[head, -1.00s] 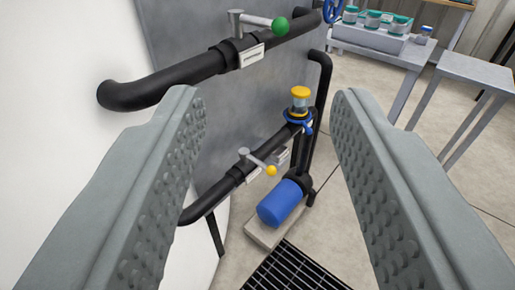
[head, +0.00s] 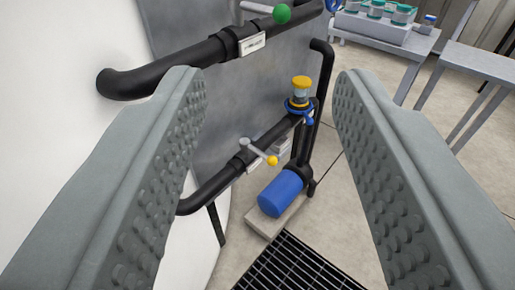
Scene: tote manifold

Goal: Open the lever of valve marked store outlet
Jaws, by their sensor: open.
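Two lever valves sit on black pipes in front of a grey panel. The upper lever has a green ball end (head: 282,14) and points right, at an angle across its pipe; its white label (head: 252,43) is too small to read. The lower lever has a yellow ball end (head: 272,160) and also sticks out across its pipe; its label (head: 253,166) is unreadable and partly hidden. I cannot tell which is marked store outlet. My gripper (head: 270,78) is open and empty, its ridged grey fingers at either side of the view. Both valves appear beyond the fingers, not touched.
A yellow-capped fitting with a blue ring (head: 300,93) stands on the lower pipe. Below are a blue pump (head: 282,193) and a floor grate (head: 295,265). A white curved tank (head: 60,60) is at left. Grey tables (head: 480,62) stand at the back right, with open floor before them.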

